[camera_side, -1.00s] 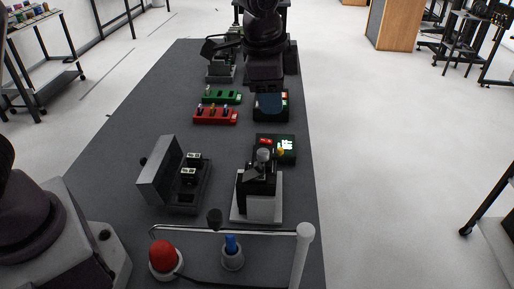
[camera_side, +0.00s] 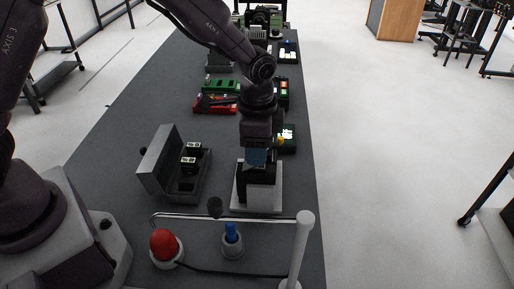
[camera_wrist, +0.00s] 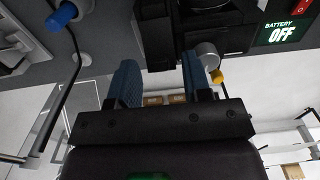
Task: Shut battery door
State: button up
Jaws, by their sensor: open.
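My gripper (camera_side: 257,158) is above the dark device (camera_side: 262,193) on a white base (camera_side: 240,205), and its arm hides much of that device. In the wrist view, its two blue fingers (camera_wrist: 160,82) are apart, with nothing seen held between them. The dark device (camera_wrist: 160,30) shows just beyond the fingers, with a grey round knob (camera_wrist: 207,55) and a yellow part (camera_wrist: 217,77) close to the right finger. A display (camera_wrist: 283,35) reads "BATTERY OFF". I cannot make out the door or how far it stands open.
A grey case (camera_side: 158,163) with its lid raised holds battery-like blocks (camera_side: 188,163) to the left. In front are a red button (camera_side: 163,244), a blue knob (camera_side: 231,234) and a horizontal rail (camera_side: 255,217). Green (camera_side: 220,87) and red (camera_side: 204,104) racks lie farther back.

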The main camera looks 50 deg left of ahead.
jog(key=shift+f, duration=0.4)
jog(key=shift+c, duration=0.4)
jog(key=c, duration=0.6)
jog(key=shift+w+d+f+g+y, duration=0.3)
jog(key=shift+w+d+g+y, duration=0.05)
jog(key=shift+g+y, duration=0.25)
jog(key=shift+w+d+f+g+y, duration=0.1)
jog(key=shift+w+f+g+y, duration=0.1)
jog(key=shift+g+y, duration=0.25)
jog(key=shift+w+d+f+g+y, duration=0.1)
jog(key=shift+f+g+y, duration=0.05)
jog(key=shift+g+y, duration=0.3)
jog(key=o, duration=0.7)
jog(key=shift+s, duration=0.1)
